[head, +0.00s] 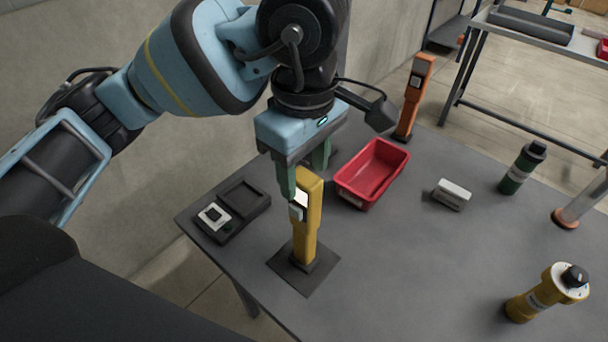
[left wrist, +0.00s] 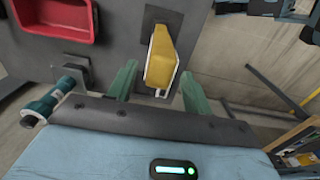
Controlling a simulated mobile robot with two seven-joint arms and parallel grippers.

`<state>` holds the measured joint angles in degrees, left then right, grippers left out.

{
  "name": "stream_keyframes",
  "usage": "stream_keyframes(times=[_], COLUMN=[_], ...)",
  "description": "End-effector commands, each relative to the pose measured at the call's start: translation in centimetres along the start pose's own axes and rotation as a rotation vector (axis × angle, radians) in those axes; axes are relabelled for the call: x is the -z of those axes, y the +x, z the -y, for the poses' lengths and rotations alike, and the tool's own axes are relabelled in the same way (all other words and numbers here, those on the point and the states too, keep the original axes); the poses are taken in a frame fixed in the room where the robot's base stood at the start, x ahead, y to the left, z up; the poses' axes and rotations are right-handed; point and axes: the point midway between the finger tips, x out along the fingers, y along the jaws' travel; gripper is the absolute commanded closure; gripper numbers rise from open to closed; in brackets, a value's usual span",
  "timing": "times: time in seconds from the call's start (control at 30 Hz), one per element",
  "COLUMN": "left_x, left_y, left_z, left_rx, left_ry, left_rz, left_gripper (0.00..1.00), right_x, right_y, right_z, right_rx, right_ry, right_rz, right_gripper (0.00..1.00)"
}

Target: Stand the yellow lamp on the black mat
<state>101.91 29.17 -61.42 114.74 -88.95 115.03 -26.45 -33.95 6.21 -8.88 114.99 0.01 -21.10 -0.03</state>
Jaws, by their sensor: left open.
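The yellow lamp (head: 307,220) stands upright on the black mat (head: 318,278) near the table's front edge in the head view. A pale panel shows near its top. My left gripper (head: 303,181) is open at the lamp's upper end. In the left wrist view the lamp (left wrist: 160,58) shows between the two green fingers (left wrist: 157,76), with a visible gap on its left side. Part of the mat (left wrist: 160,14) shows beyond it. In the head view one finger hides part of the lamp's upper edge. My right gripper is not in view.
A red bin (head: 346,187) stands just behind the lamp, with an orange upright device (head: 414,95) further back. A dark tray (head: 254,208) lies to the left. A grey-white box (head: 452,195), a green canister (head: 520,170) and a yellow canister (head: 540,295) stand to the right.

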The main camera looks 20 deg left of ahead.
Motion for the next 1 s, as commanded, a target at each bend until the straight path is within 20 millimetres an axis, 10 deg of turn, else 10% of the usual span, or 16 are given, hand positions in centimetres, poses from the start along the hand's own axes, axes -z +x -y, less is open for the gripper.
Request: stream_keyframes(times=[0.4, 1.0], left_x=[0.0, 0.0], left_y=[-8.1, -9.5], left_z=[0.0, 0.0], left_rx=[-0.004, 0.001], left_ry=[0.000, 0.002], left_rz=[-0.002, 0.001], left_gripper=[0.49, 0.49], right_x=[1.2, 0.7], right_y=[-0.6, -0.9], right_z=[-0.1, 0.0], right_rx=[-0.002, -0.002], right_ry=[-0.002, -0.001], right_rz=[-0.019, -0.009], right_gripper=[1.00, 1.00])
